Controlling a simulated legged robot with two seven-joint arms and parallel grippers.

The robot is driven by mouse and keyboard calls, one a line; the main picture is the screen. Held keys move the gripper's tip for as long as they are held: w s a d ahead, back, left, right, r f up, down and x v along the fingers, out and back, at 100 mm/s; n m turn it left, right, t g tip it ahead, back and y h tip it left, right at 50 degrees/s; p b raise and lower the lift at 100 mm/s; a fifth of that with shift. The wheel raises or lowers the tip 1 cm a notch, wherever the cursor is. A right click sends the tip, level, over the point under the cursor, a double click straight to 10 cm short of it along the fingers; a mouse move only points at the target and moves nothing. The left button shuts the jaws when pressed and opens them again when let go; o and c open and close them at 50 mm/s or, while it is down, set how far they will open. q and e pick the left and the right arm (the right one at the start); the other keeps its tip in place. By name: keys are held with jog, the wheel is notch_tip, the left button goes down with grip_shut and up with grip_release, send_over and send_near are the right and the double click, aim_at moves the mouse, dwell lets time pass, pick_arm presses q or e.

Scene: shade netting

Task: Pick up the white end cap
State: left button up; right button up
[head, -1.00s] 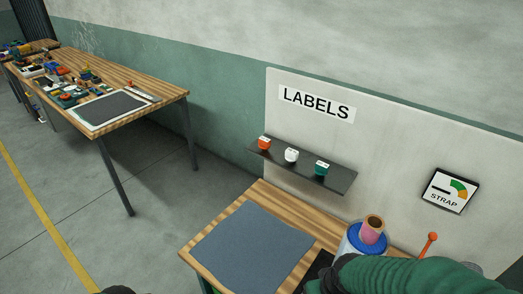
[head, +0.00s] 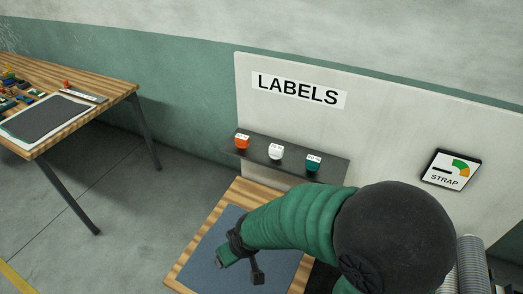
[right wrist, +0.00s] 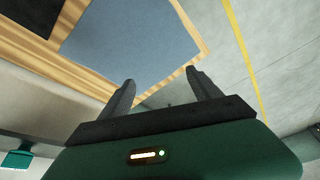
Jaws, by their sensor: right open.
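The white end cap (head: 276,152) sits on a dark wall shelf (head: 263,157) under the LABELS sign, between an orange cap (head: 242,141) and a teal cap (head: 313,163). My right gripper (head: 240,268) is over the grey mat, in front of and below the shelf, well apart from the white cap. In the right wrist view its two fingers (right wrist: 160,80) are spread with nothing between them. The white cap is not visible in that view. My left gripper is not in view.
The grey-blue mat (head: 205,246) lies on a wooden table (head: 234,194) below the shelf. A STRAP sign (head: 451,170) hangs on the panel at right. Another wooden table (head: 98,88) with small parts stands at left. Open floor lies between the tables.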

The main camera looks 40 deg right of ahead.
jog(key=w+m+t+h+b, duration=0.25)
jog(key=w+t, duration=0.25)
jog(key=w, duration=0.8)
jog(key=m+h+b, duration=0.4)
jog(key=m+h, duration=0.6)
jog(key=h, duration=0.4)
send_near(274, 153)
jog(key=shift+n+g, duration=0.25)
jog(key=shift+g, duration=0.15)
jog(key=p+x, duration=0.2)
jog(key=x, duration=0.3)
jog(key=p+x, duration=0.1)
jog(key=x, duration=0.5)
jog(key=shift+d+r+p, duration=0.2)
jog(key=shift+r+p, duration=0.05)
jog(key=shift+p, duration=0.1)
jog(key=shift+w+d, duration=0.1)
jog(key=shift+w, duration=0.1)
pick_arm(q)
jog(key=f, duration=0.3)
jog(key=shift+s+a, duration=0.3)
